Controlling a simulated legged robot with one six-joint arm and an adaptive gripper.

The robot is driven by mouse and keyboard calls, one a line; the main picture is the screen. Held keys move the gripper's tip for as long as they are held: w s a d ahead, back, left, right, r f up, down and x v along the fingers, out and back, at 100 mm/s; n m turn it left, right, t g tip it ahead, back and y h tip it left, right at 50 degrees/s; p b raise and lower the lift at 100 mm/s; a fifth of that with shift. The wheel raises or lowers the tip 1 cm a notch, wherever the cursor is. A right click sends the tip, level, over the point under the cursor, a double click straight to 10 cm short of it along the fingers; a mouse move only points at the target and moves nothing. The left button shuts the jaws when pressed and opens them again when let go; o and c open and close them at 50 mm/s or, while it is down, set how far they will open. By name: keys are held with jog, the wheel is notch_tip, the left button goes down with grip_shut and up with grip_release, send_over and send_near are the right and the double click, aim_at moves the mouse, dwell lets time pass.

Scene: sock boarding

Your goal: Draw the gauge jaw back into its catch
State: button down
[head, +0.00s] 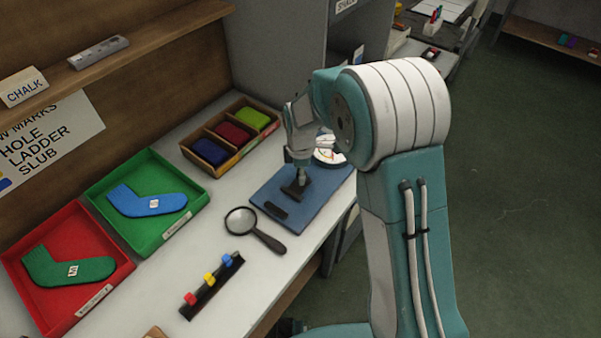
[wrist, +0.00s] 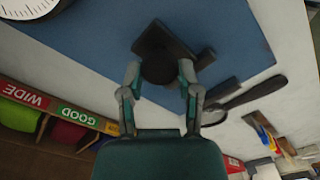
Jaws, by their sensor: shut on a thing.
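The gauge is a blue base plate (head: 322,203) on the bench, with a white dial (head: 330,153) at its far end. The dark gauge jaw (head: 296,189) stands on the plate below my gripper (head: 297,160). In the wrist view, my gripper (wrist: 160,76) is shut on the round dark knob (wrist: 158,66) of the jaw, one finger on each side. A low dark bar (head: 275,211), perhaps the catch, lies on the plate nearer its front-left edge, close to the jaw. The exact gap between jaw and bar is hard to tell.
A magnifying glass (head: 254,228) lies left of the plate. A rack with coloured pegs (head: 211,285) lies nearer. Green (head: 170,229) and red (head: 82,300) trays hold socks. A divided wooden box (head: 230,137) stands behind. The bench edge is to the right.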

jog(key=w+d, duration=0.3)
jog(key=w, duration=0.1)
jog(key=shift+w+d+f, duration=0.1)
jog(key=shift+w+d, duration=0.1)
jog(key=shift+d, duration=0.15)
jog(key=shift+c, duration=1.5)
grip_release()
jog(key=shift+d, duration=0.1)
jog(key=shift+r, duration=0.4)
notch_tip(320, 180, up, 11)
jog(key=shift+r, duration=0.1)
